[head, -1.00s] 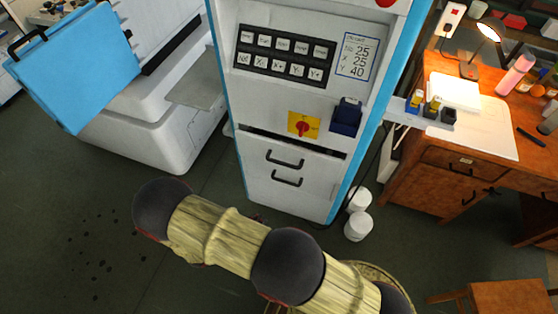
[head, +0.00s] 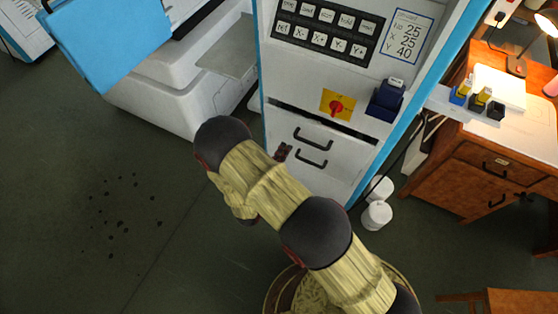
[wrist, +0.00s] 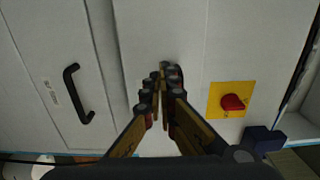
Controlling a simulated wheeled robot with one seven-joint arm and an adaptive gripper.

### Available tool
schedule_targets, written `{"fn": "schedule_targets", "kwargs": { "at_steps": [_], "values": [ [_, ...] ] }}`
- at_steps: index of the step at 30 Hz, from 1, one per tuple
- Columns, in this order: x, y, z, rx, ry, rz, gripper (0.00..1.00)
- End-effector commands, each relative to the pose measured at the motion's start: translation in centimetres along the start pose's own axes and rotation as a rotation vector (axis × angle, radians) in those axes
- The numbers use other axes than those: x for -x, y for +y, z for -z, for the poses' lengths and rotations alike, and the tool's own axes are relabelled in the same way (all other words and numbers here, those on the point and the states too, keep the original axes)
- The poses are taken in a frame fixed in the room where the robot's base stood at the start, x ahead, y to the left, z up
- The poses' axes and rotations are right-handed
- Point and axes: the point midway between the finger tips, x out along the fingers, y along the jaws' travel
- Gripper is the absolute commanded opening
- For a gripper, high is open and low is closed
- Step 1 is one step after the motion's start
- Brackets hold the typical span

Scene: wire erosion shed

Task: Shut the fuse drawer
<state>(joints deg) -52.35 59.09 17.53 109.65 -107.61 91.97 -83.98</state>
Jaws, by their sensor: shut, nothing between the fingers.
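The white cabinet with blue edges (head: 275,93) stands ahead in the head view. On its lower front are two black bar handles, an upper one (head: 313,139) and a lower one (head: 311,158). A dark slot (head: 330,123) runs across above the upper handle, seemingly the gap over the fuse drawer; how far the drawer stands out is unclear. My gripper (head: 283,152) is just left of the handles, near the front. In the wrist view my gripper (wrist: 165,80) is shut and empty before a white panel. One handle (wrist: 77,93) shows left of it; the other is not clearly visible.
A red switch on a yellow plate (head: 337,106) and a dark blue box (head: 386,101) sit above the slot. White tubs (head: 377,214) stand at the cabinet's right foot. A wooden desk (head: 480,150) is at right, a white machine (head: 165,105) at left. Floor at left is open.

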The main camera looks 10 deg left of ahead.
Motion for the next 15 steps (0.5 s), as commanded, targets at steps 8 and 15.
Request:
{"fn": "schedule_targets", "kwargs": {
  "at_steps": [8,15],
  "values": [
    [-4.8,0.2,0.1,-0.001,0.003,-0.001,0.00],
    [-6.3,0.1,0.1,0.001,0.001,-0.001,0.00]
  ]
}}
